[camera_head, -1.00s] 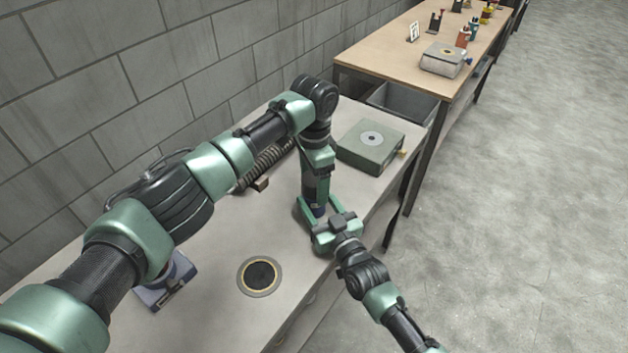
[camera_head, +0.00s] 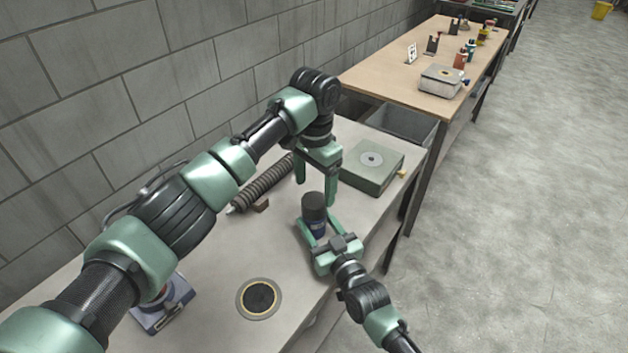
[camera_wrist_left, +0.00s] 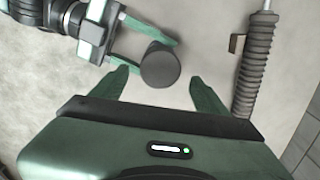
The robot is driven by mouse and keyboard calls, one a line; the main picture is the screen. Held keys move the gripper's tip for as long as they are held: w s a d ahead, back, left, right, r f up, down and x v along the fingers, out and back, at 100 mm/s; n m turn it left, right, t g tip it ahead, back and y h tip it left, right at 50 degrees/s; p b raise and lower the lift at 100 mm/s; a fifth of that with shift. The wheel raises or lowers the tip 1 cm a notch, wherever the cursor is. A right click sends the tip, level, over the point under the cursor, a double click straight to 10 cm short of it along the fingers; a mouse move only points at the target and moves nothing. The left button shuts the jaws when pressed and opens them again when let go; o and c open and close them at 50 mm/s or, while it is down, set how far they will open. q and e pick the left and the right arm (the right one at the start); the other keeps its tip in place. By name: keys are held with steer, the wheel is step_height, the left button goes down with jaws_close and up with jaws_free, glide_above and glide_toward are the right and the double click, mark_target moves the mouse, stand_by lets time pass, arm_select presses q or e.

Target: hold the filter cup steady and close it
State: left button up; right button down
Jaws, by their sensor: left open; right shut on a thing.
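The right fingers also show there, around the cup.
A ribbed hose or spring-like part (camera_head: 262,184) lies behind the cup near the wall. A green box with a round disc (camera_head: 371,168) stands at right. A dark round inset (camera_head: 259,298) is at the front. A blue device (camera_head: 163,306) stands at left.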

mark_target(314, 200)
arm_select(q)
step_height(314, 200, up, 2)
steer(key=n, duration=0.6)
steer(key=shift+n, duration=0.4)
steer(key=shift+f, duration=4)
steer(key=shift+a, duration=0.1)
steer(key=c, duration=1.5)
steer(key=o, duration=1.7)
steer(key=shift+c, duration=0.2)
